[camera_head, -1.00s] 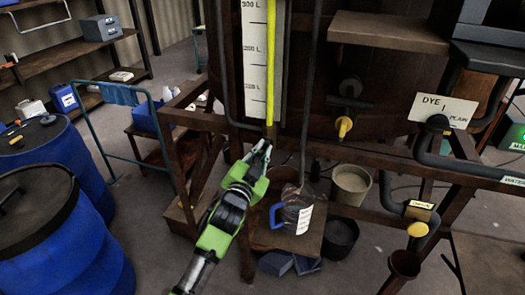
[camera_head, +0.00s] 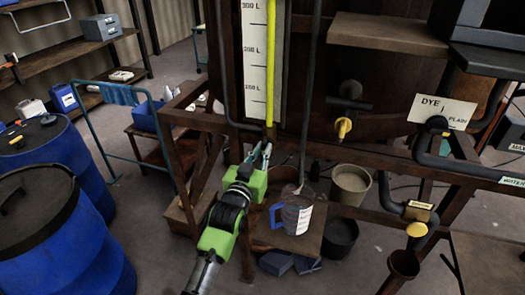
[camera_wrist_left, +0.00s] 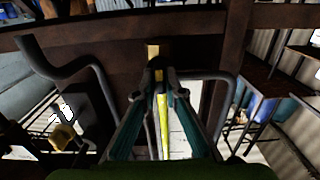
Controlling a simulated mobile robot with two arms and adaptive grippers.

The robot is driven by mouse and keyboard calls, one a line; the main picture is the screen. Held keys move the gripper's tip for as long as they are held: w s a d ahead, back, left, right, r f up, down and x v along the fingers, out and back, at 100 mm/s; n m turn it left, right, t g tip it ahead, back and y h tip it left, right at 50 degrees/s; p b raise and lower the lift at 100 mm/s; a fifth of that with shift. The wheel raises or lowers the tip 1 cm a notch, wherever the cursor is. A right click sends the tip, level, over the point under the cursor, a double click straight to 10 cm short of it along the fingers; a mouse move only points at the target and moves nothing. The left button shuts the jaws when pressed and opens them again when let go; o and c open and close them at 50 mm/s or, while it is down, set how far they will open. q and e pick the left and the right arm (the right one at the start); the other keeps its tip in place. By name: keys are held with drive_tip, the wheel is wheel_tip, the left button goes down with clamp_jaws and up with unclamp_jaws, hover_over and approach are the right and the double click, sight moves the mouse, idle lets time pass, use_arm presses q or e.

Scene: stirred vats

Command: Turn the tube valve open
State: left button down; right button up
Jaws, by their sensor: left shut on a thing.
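The tube valve sits at the foot of the yellow sight tube (camera_head: 271,70), beside the white litre scale (camera_head: 256,60) on the vat. My left gripper (camera_head: 263,152) is at this spot, its fingers pointing up toward the tube's lower end. In the left wrist view the two teal fingers close in on a small dark and tan piece (camera_wrist_left: 154,62) at the bottom of the yellow tube. This looks like the valve's handle. The fingers hide most of it, so its angle cannot be told. My right gripper is not in view.
A jug with a blue handle (camera_head: 297,212) stands on a low wooden stand below the valve. A beige bucket (camera_head: 350,184) is to its right. A yellow-handled tap (camera_head: 344,128) is on the vat. Blue drums (camera_head: 62,240) stand at left. Wooden frame beams surround the gripper.

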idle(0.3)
use_arm(q)
drive_tip(key=c, duration=2.1)
unclamp_jaws()
drive_tip(key=v, duration=1.2)
